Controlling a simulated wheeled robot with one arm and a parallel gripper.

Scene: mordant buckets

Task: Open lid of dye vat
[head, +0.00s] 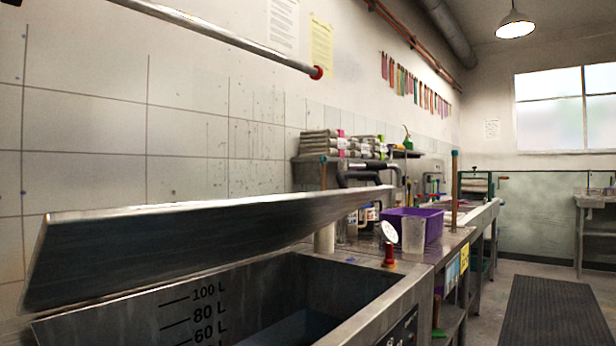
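The dye vat (395,300) is a steel tank in the lower foreground. Its lid (190,245) is a long metal panel, raised at a tilt above the tank, leaving a gap at the front. Inside, the back wall shows black level marks reading 100 L, 80 L and 60 L, with dark bluish liquid below. A small white dial on a red base (389,245) stands by the vat's right end. Black curved handle-like shapes (360,172) show just beyond the lid's right end; I cannot tell what they belong to. My gripper is not in view.
A metal bar with a red end (230,45) runs above the lid along the tiled wall. A purple bin (433,226) and a translucent beaker (413,236) stand on the counter beyond the vat. The floor at right is clear, with a dark mat (555,312).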

